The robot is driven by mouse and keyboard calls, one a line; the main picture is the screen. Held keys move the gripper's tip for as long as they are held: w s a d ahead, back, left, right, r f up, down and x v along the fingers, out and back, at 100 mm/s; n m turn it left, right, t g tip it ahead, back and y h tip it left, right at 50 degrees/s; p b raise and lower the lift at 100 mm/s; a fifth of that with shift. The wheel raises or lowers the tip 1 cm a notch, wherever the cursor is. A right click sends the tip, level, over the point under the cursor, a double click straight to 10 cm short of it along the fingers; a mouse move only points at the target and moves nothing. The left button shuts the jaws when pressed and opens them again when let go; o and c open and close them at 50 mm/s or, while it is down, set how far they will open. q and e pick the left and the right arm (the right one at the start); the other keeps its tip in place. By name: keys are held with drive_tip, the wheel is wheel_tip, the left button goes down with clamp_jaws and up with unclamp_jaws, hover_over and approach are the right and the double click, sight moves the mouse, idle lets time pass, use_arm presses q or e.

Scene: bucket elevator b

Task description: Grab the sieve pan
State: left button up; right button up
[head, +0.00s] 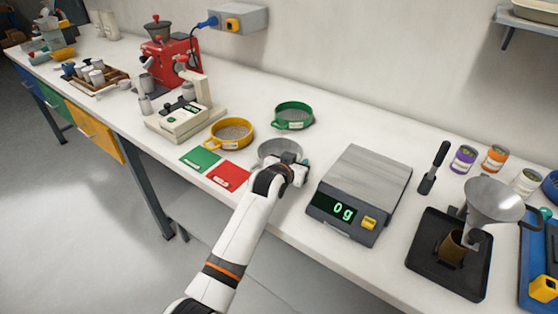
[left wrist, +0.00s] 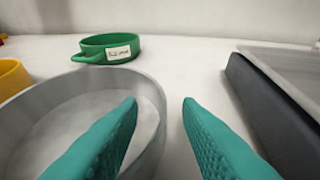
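The grey sieve pan (head: 272,147) sits on the white table, partly hidden behind my left gripper (head: 294,162) in the head view. In the left wrist view my left gripper (left wrist: 160,102) is open, with teal fingers apart. The round wall of the sieve pan (left wrist: 30,94) fills the lower left there, and its right side lies between the two fingers. The left finger overlaps the pan's inside and the right finger is outside the rim. I cannot tell if either touches. My right gripper is not in view.
A green sieve (head: 293,114) stands behind the pan and a yellow sieve (head: 230,132) stands left of it. Red (head: 228,176) and green (head: 200,159) cards lie in front. A scale (head: 366,187) reading 0 g stands close on the right.

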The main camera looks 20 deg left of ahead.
use_arm(q)
drive_tip(key=shift+c, duration=0.4)
clamp_jaws()
